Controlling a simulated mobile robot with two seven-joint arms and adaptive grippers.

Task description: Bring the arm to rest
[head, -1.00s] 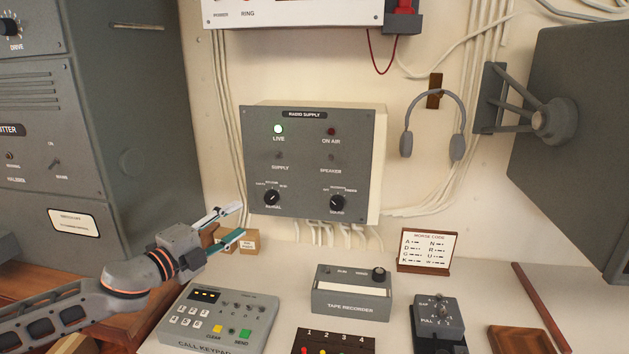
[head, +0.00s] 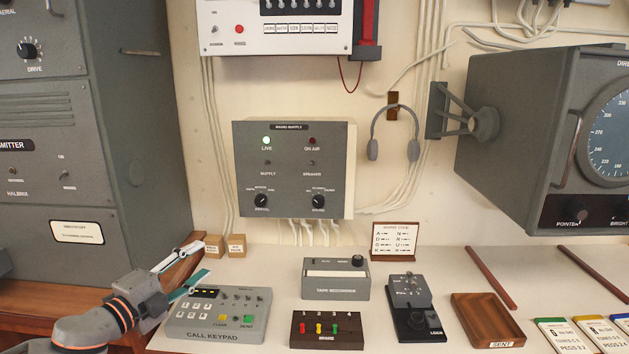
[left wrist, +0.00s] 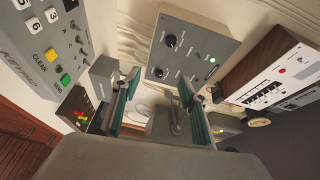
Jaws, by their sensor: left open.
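My left gripper (head: 185,270) is in the lower left of the head view, above the left rear corner of the call keypad (head: 217,316). Its two fingers are apart with nothing between them. In the left wrist view the open fingers (left wrist: 155,108) point toward the radio supply panel (left wrist: 190,48), and the keypad (left wrist: 45,45) is at upper left. My right gripper is in neither view.
The radio supply box (head: 293,168) is on the wall with its green LIVE lamp lit. Two small boxes (head: 237,246) are behind the gripper.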

